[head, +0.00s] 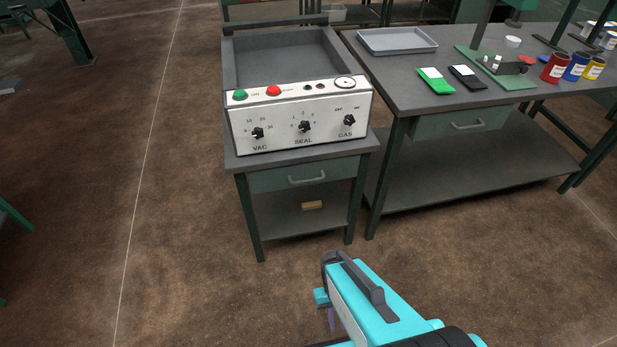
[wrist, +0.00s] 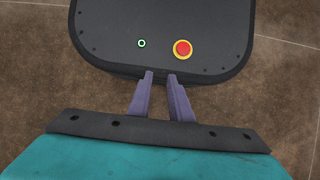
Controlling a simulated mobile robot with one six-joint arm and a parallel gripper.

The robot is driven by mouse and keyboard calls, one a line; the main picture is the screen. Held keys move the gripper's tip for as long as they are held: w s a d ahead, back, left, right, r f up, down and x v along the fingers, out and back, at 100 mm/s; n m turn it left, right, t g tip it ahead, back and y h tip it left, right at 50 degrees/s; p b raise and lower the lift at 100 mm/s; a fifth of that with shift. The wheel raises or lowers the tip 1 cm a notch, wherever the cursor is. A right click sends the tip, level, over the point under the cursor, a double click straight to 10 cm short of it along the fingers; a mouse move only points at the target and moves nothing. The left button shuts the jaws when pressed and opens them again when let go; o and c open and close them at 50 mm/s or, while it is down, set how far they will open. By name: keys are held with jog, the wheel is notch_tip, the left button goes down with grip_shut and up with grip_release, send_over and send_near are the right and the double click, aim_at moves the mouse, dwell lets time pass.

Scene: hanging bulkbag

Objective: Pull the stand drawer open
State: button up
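The stand (head: 243,205) with the vacuum sealer on top stands ahead of me in the head view. Its green drawer (head: 270,181) sits under the stand's top and looks closed. A grey bar handle (head: 307,179) is on the drawer front. My gripper shows in the wrist view (wrist: 160,76) with its two purple fingers a little apart and nothing between them. In the head view my arm is at the bottom, well short of the drawer, and the fingers are mostly hidden. The drawer does not show in the wrist view.
A workbench (head: 405,85) with its own drawer (head: 440,127) stands close on the right, holding a tray (head: 397,41), pouches and coloured cans. A small tan block (head: 312,206) lies on the stand's lower shelf. The brown floor before the stand is clear.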

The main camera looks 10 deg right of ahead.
jog(key=shift+a, duration=0.15)
jog(key=w+a+r+m+t+y+b, duration=0.1)
jog(key=w+r+m+y+b, duration=0.2)
jog(key=w, duration=0.5)
jog(key=w+a+r+m+t+y+b, duration=0.1)
jog(key=w+r+m+t+y+b, duration=0.2)
jog(key=w, duration=0.5)
jog(key=w+a+r+m+y+b, duration=0.15)
jog(key=w+y, duration=0.25)
jog(key=w, duration=0.5)
jog(key=w+d+r+m+t+y+b, duration=0.1)
jog(key=w+d+r+t+y+b, duration=0.1)
jog(key=w+d+r, duration=0.4)
jog(key=w+d+r+m+t+y+b, duration=0.1)
jog(key=w+d+r+t+b, duration=0.3)
jog(key=d+r, duration=0.5)
notch_tip(320, 180, up, 5)
jog(key=shift+w+d+f+y+b, duration=0.1)
jog(key=shift+w+d+y+b, duration=0.05)
jog(key=shift+w+y+b, duration=0.9)
jog(key=shift+w+m, duration=0.15)
jog(key=shift+m, duration=0.1)
